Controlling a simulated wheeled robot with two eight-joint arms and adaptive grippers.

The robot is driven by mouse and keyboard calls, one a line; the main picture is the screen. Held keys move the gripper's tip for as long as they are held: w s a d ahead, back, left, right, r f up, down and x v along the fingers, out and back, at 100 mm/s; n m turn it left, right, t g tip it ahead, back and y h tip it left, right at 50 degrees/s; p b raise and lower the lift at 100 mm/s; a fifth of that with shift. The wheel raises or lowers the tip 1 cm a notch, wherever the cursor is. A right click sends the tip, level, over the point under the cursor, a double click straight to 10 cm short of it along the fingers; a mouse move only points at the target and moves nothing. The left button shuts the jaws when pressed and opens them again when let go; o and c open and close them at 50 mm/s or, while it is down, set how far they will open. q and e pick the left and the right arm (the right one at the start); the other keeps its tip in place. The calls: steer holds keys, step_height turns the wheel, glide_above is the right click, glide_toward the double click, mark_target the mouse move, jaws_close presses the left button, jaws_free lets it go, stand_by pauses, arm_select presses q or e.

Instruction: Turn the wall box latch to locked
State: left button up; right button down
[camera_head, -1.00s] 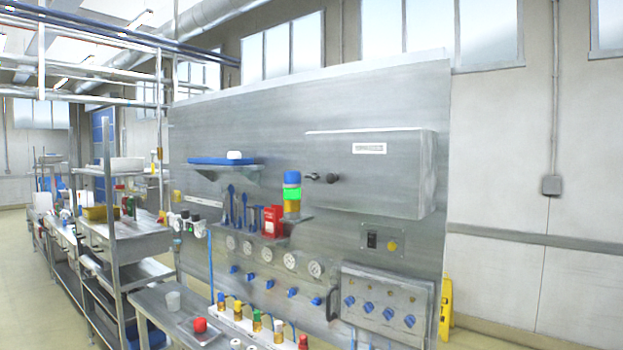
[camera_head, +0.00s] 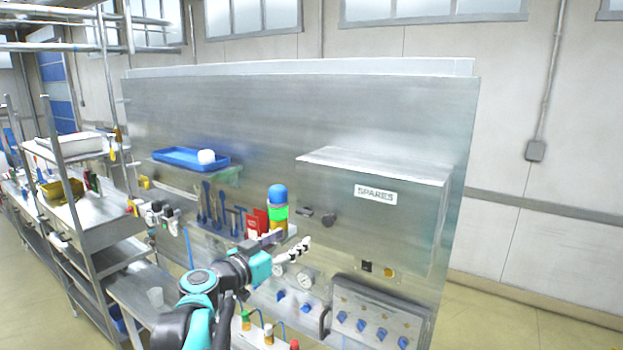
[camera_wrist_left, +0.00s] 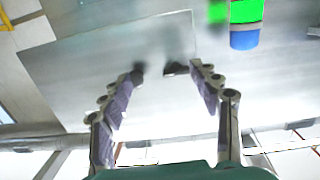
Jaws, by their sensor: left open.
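The grey metal wall box (camera_head: 385,222), labelled "SPARES", is on the upper right of the panel in the head view. A small dark latch handle (camera_head: 304,212) and a round dark knob (camera_head: 328,219) are at its left side. My left gripper (camera_head: 303,246) is open and empty, below and in front of them. In the left wrist view, which looks upside down, two dark fittings show between and just beyond the open fingers (camera_wrist_left: 166,84), against the box face (camera_wrist_left: 85,62). I cannot tell the latch's exact angle. My right gripper is not in view.
A blue tray (camera_head: 178,158) is on the upper left shelf. Gauges and blue valves are below. The panel above the box is bare.

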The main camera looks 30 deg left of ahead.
mark_target(302, 213)
arm_select(q)
steer(key=shift+t+y, duration=0.3)
steer(key=shift+t, duration=0.1)
steer(key=w+r, duration=0.1)
steer(key=w, duration=0.1)
steer(key=w+a+r+p, duration=0.1)
steer(key=w, duration=0.2)
steer(key=w+r, duration=0.1)
steer(key=w, duration=0.2)
steer(key=shift+w+a, duration=0.2)
steer(key=shift+a, duration=0.05)
steer(key=shift+d+r, duration=0.1)
steer(key=shift+d, duration=0.05)
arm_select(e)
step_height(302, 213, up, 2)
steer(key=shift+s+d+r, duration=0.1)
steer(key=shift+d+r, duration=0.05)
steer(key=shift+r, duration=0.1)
arm_select(q)
steer(key=c, duration=1.2)
